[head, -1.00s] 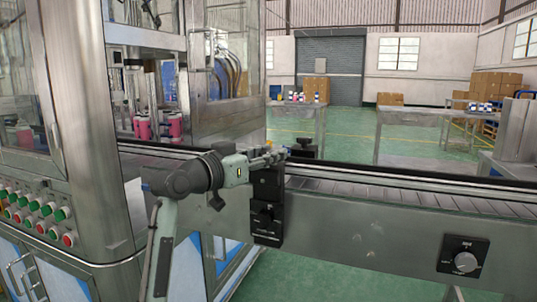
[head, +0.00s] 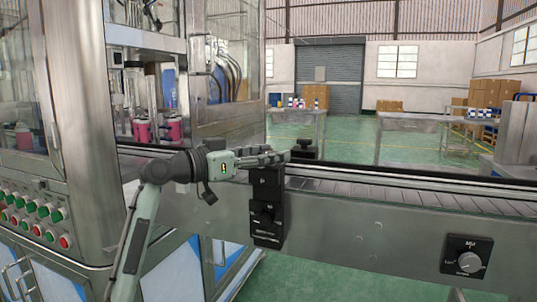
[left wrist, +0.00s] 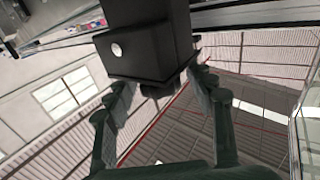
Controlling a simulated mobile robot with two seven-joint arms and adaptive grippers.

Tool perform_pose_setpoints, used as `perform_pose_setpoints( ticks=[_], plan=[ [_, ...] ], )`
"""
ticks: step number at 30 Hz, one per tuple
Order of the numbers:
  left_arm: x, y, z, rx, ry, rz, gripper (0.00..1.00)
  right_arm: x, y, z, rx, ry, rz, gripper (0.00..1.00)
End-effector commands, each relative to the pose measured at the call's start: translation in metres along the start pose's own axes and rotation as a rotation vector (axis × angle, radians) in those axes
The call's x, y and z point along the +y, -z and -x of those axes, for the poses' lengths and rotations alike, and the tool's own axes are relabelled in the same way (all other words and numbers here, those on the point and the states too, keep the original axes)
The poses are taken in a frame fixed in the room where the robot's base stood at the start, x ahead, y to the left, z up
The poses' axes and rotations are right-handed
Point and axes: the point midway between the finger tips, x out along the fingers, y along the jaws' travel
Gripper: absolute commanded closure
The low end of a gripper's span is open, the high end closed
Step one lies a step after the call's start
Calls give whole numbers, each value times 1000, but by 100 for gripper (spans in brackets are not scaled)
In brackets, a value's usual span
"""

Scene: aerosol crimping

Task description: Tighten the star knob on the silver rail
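A second black block (head: 304,149) with a small cap on top stands across the rail. My left gripper (head: 284,156) lies level just above the bracket's top, its fingertips pointing at the second block. In the left wrist view, a black block (left wrist: 148,42) with a small dark knob (left wrist: 155,90) at its end lies between my spread fingers. I cannot tell which block this is, or whether the fingers touch it. My right gripper is not in view.
A dial panel (head: 467,256) is on the rail's front at right. A glass-walled machine (head: 75,120) with a button panel (head: 35,215) stands at left. Tables (head: 410,122) with bottles and boxes stand behind. Green floor is open beyond the conveyor.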

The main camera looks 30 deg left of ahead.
Motion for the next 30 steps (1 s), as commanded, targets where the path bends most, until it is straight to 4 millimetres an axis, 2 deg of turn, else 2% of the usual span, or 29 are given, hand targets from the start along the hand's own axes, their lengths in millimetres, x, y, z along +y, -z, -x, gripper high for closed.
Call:
perform_pose_setpoints(
  ticks=[8, 11, 14, 24, 30],
  plan=[
    [0, 0, 1, 1, 1, 0, 44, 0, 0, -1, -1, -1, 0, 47],
    [-1, 0, 8, 1, 2, 0, 44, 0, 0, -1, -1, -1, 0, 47],
    [-1, 0, 23, -1, 3, -1, 44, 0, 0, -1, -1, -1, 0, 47],
    [0, -1, 94, -1, 3, 0, 44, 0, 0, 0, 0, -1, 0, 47],
    [0, 0, 116, 1, 2, 0, 44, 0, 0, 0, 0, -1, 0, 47]
  ],
)
